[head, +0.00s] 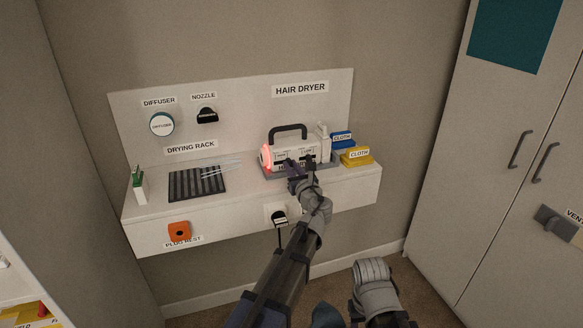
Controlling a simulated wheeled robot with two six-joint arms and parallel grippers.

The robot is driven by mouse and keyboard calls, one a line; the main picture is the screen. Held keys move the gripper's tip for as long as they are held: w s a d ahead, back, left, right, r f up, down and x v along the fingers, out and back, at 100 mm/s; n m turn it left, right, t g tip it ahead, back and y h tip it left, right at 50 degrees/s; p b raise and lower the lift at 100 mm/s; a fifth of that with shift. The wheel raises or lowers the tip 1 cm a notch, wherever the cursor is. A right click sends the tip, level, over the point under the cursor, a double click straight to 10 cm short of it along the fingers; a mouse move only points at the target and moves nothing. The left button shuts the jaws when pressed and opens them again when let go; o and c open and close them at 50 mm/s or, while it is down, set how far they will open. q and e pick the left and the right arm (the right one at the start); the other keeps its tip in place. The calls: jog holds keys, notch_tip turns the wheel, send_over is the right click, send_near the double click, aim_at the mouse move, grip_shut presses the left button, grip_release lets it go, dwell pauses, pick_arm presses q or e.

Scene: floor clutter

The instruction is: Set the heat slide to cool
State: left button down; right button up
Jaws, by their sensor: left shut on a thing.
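The hair dryer (283,153) is a white body with a black top handle and a glowing red-pink ring at its left end. It rests on a grey base on the wall shelf. Small labels and dark controls are on its front panel, too small to read. My left gripper (302,168) is at the right part of this panel, shut on a small control there, apparently the heat slide. Its fingers hide the slide, so its setting cannot be told. My right arm shows at the bottom, with its gripper out of view.
The shelf (230,210) also holds a dark drying rack (197,183) with tweezers-like tools, a small green-topped bottle (138,184), and blue and yellow cloths (356,157) close right of the dryer. A black plug (279,218) and an orange plug rest (179,231) are on its front.

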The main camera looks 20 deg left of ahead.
aim_at(274, 162)
pick_arm(q)
jog(key=s+a, duration=0.1)
jog(key=a, duration=0.1)
jog(key=s+a, duration=0.1)
jog(key=shift+s+a, duration=0.3)
jog(key=shift+a, duration=0.05)
jog(key=c, duration=0.8)
grip_release()
jog(key=v, duration=0.7)
jog(key=shift+s+d, duration=0.25)
jog(key=shift+s, duration=0.05)
